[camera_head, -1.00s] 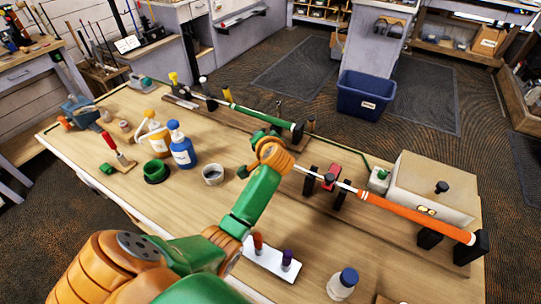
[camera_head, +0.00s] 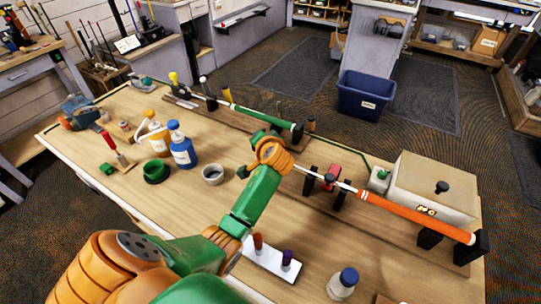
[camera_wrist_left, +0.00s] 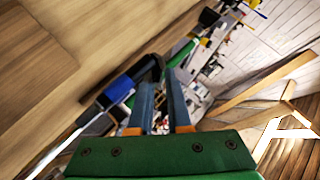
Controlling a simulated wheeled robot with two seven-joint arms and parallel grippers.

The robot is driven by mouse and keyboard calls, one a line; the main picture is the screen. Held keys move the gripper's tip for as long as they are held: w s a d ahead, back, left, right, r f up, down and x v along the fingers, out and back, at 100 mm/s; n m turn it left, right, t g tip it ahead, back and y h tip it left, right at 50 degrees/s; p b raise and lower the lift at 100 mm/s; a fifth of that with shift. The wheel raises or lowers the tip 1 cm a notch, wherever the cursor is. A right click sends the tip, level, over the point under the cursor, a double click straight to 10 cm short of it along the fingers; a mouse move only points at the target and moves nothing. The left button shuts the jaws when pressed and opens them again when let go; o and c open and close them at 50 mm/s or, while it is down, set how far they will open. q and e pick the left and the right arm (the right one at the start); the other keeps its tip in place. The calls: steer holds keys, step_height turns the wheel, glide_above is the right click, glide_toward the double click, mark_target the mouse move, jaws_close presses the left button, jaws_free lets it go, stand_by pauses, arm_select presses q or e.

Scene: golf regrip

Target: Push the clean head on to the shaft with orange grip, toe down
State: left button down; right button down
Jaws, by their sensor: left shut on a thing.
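The shaft with the orange grip (camera_head: 415,217) lies level in black stands on the right half of the bench in the head view. Its bare end points left toward my left gripper. A red clamp (camera_head: 331,174) sits over the shaft. My left gripper (camera_head: 262,136) is at that bare end, mostly hidden by my own wrist. In the left wrist view its two fingers (camera_wrist_left: 161,105) are close together, with a dark thing (camera_wrist_left: 150,68) at their tips, probably the club head. Its toe direction and contact with the shaft cannot be made out. My right gripper is not in view.
A second club with a green grip (camera_head: 262,118) lies behind. A large beige box (camera_head: 432,187) stands at back right. Blue bottle (camera_head: 181,148), grey cup (camera_head: 212,174), green ring (camera_head: 157,172) and white tray (camera_head: 268,262) stand around my arm.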

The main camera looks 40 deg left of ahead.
arm_select(q)
steer(key=shift+w+d, duration=0.15)
steer(key=shift+d, duration=0.95)
steer(key=c, duration=1)
jaws_free()
steer(key=shift+d, duration=0.1)
steer(key=shift+o, duration=1.1)
steer(key=shift+d, duration=0.2)
